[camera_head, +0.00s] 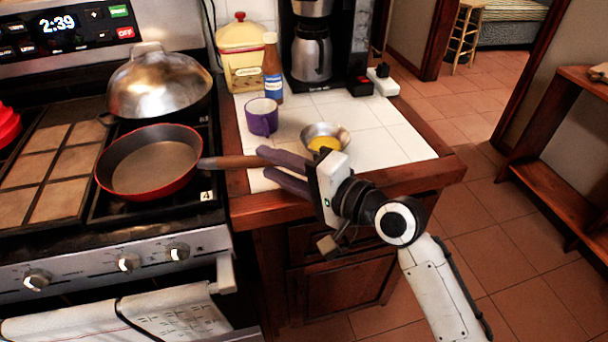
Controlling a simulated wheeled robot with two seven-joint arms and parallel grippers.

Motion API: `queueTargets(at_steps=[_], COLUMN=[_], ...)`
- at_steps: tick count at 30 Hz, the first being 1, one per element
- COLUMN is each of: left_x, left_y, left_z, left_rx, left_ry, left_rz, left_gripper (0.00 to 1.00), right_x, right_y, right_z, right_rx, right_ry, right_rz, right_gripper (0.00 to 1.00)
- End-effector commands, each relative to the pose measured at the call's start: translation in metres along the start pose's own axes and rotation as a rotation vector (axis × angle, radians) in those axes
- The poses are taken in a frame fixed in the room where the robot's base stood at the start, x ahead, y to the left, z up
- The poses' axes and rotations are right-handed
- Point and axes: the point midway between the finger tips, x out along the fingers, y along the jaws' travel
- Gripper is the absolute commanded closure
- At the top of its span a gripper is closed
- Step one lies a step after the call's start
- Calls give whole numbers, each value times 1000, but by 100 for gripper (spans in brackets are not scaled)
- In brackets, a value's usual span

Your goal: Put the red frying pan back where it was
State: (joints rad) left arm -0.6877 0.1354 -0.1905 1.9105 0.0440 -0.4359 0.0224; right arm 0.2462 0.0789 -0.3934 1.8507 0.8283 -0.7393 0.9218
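The red frying pan (150,162) sits on the front right part of the stove top, with a dark inside and a red outer wall. Its brown wooden handle (232,162) points right, over the counter's edge. My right gripper (264,163) is at the handle's end, with its two purple fingers apart, one above and one below the handle's line in the picture. I cannot tell whether the handle's tip is between the fingers or just short of them. My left gripper is not in view.
A metal domed lid (158,85) is behind the pan. On the white tiled counter (385,135) stand a purple cup (262,118), a metal bowl with something yellow (325,137), a bottle (272,75), a yellow canister (240,55) and a coffee maker (312,50). Stove knobs (128,262) line the front.

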Motion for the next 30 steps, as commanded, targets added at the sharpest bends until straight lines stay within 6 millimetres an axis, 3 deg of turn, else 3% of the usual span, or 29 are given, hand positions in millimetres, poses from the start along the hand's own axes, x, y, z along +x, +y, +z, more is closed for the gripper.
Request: queueTargets(at_steps=[6,12,23,26,29,30], left_x=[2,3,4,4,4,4], left_y=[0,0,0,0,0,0], left_z=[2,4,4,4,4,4], left_rx=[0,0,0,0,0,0], left_ry=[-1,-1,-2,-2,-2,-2], left_rz=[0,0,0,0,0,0], left_gripper=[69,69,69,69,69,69], right_x=[-51,-85,-99,-101,-111,-120], right_y=[1,1,2,31,98,132], right_z=[0,0,0,-4,-8,-7], right_rx=[-3,-2,-4,-47,-167,-239], right_ry=[2,1,3,45,123,152], right_rz=[1,2,3,49,169,238], right_gripper=[69,69,69,69,69,69])
